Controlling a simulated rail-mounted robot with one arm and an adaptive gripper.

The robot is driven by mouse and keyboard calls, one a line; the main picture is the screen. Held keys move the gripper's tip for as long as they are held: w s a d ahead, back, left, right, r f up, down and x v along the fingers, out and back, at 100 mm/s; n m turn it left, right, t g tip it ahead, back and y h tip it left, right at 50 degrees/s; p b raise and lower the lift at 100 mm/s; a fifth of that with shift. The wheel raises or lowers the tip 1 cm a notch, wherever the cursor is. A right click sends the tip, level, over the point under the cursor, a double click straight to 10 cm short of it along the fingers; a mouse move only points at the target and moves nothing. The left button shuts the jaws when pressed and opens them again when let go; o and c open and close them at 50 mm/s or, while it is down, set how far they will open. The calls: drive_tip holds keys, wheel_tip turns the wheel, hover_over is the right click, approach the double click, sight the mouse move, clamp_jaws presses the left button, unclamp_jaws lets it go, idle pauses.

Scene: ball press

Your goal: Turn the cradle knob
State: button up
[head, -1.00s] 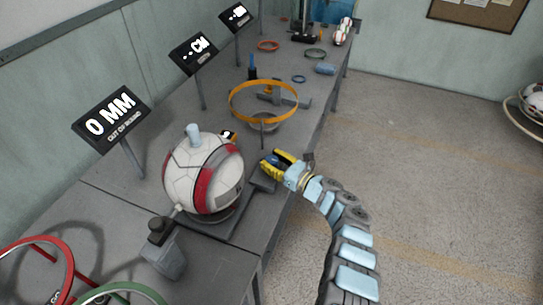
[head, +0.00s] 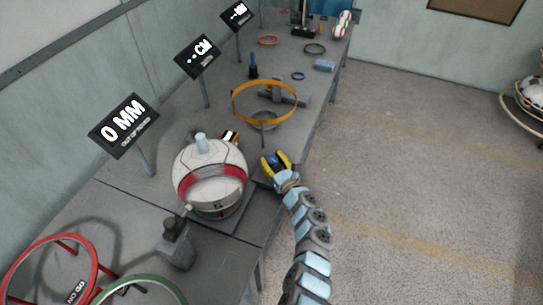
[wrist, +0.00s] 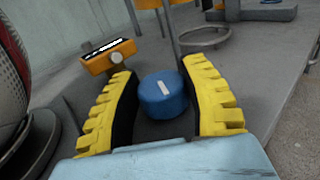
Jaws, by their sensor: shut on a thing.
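The cradle knob (wrist: 163,98) is a short blue cylinder with a white mark on top. In the wrist view it sits between the yellow toothed fingers of my gripper (wrist: 158,70), which is shut on it. In the head view my gripper (head: 276,158) is at the bench's right edge, right of the ball, and the knob is largely hidden between the fingers. The white ball (head: 208,168) with a red band rests in its cradle, with a pale blue plug on top. Its band runs roughly level. The ball's edge also shows at the far left of the wrist view (wrist: 12,70).
A display reading 0 MM (head: 124,125) stands behind the ball. An orange ring on a stand (head: 266,118) is farther along the bench. Red (head: 50,240) and green rings are at the near left.

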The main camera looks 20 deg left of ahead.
drive_tip(key=shift+m+t+h, duration=0.5)
drive_tip(key=shift+t, duration=0.1)
drive_tip(key=o, duration=1.2)
drive_tip(key=v, duration=1.2)
